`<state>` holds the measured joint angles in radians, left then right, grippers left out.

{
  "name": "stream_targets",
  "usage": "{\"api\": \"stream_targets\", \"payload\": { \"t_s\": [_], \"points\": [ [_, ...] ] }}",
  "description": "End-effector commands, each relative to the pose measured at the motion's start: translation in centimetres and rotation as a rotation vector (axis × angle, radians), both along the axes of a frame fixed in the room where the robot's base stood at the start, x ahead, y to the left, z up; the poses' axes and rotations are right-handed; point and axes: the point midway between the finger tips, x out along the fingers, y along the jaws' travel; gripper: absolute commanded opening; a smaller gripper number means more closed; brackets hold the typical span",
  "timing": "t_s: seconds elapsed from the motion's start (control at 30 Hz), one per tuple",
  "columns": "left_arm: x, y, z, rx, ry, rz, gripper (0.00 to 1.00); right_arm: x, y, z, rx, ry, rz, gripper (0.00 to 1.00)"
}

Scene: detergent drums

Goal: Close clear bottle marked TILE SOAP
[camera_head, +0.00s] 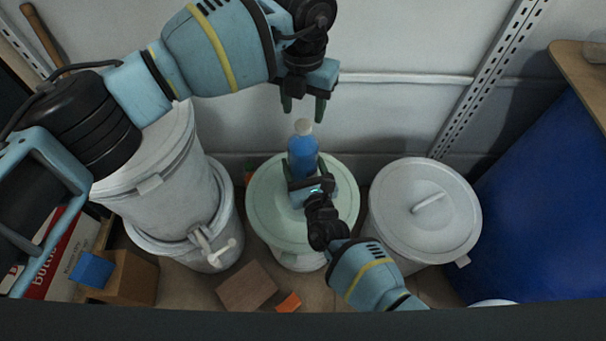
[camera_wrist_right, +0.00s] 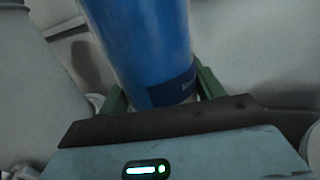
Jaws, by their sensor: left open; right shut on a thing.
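A bottle with blue contents (camera_head: 303,156) stands roughly upright over the pale green drum lid (camera_head: 268,205). A pale cap (camera_head: 303,127) is at its top; I cannot tell how tightly it sits. My right gripper (camera_head: 305,174) is shut on the bottle's body from the near side. In the right wrist view the blue bottle (camera_wrist_right: 140,45) is between the green fingers, with a dark label edge low on it; the lettering is unreadable and its top is out of view. My left gripper (camera_head: 304,107) is open and empty, fingers pointing down, just above the cap.
A grey lidded drum (camera_head: 425,208) stands to the right, beside a large blue drum (camera_head: 545,195). Stacked white buckets (camera_head: 165,185) with a tap stand to the left. A cardboard box (camera_head: 132,278) and wooden block (camera_head: 246,286) are low in front. A wall is behind.

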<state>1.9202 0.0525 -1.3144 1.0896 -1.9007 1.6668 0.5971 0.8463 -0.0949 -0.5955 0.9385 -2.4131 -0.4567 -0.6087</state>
Motion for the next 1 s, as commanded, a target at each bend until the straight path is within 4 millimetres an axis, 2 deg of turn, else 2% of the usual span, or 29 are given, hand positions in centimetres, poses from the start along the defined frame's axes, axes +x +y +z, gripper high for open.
{"api": "stream_targets", "payload": {
  "t_s": [0.1, 0.3, 0.7, 1.0],
  "points": [
    [0.0, 0.0, -1.7, 0.001, 0.002, 0.000, 0.49, 0.0, -0.1, -0.1, -0.001, 0.002, -0.001, 0.02],
    [0.0, 0.0, -3.5, 0.001, 0.001, 0.000, 0.49, 0.0, -0.1, -0.1, -0.001, 0.002, -0.001, 0.02],
    [0.0, 0.0, -4.0, 0.001, -0.001, 0.000, 0.47, 0.0, -0.1, -0.1, -0.001, 0.002, -0.001, 0.02],
    [0.0, 0.0, -4.0, 0.000, -0.001, 0.000, 0.08, 0.0, -0.1, -0.1, -0.001, 0.002, -0.001, 0.02]
  ]
}}
